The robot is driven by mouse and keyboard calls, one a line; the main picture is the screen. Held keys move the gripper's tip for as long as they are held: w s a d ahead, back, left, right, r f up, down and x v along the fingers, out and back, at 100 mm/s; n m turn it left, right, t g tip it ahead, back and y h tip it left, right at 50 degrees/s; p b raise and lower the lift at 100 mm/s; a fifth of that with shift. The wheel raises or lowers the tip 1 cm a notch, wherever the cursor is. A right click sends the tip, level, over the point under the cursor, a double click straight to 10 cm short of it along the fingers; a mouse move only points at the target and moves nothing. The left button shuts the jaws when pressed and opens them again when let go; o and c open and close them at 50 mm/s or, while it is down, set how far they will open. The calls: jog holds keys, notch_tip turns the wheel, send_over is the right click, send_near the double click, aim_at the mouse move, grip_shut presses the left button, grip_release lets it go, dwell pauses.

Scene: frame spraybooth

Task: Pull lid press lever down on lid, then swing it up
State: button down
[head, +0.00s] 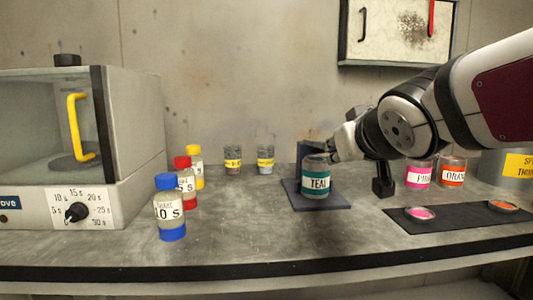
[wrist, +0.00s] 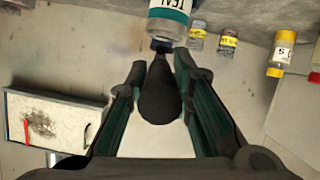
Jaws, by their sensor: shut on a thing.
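The lid press has a dark base plate (head: 335,203) and a dark upright (head: 306,150) on the bench. A jar with a teal label reading TEAL (head: 316,183) stands on the base plate. It also shows upside down at the top of the wrist view (wrist: 168,28). A grey band, perhaps the lid, shows at its top; how it is seated I cannot tell. My gripper (wrist: 158,66) is shut on the dark press lever (wrist: 160,100), which lies between its fingers. In the head view my gripper (head: 338,142) is beside the jar's top and hides the lever.
Blue (head: 169,208), red and yellow capped bottles stand left of the press, by a booth (head: 140,140) with a yellow handle. Two small jars (head: 265,158) stand behind. Pink (head: 418,175) and orange jars and a dark mat (head: 460,219) are at right. The front centre is clear.

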dwell(0.4)
jog(key=c, duration=1.4)
grip_release()
jog(key=v, duration=1.2)
